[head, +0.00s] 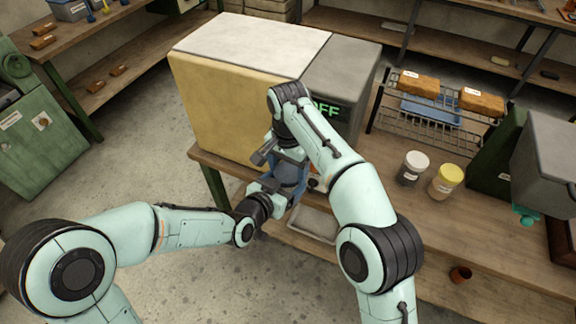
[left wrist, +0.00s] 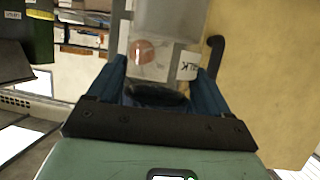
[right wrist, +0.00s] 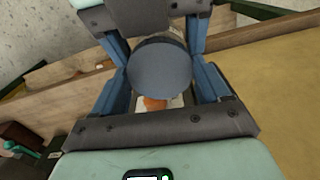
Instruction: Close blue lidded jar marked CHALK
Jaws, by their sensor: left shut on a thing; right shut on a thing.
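The jar (left wrist: 165,62) is clear, with a white label reading partly "ALK" and something orange inside. My left gripper (head: 280,187) is shut on it above the bench's left end. The round blue lid (right wrist: 160,68) lies between the fingers of my right gripper (head: 287,158), which is shut on it from above. In the right wrist view the lid covers most of the jar, with the orange content and pale label showing just below its edge. The two grippers are close together. Whether the lid is seated on the rim is hidden.
A large cream box (head: 215,100) with a grey panel stands close behind the grippers. On the bench to the right are a white-lidded jar (head: 413,168), a yellow-lidded jar (head: 446,181) and a wire rack (head: 430,115).

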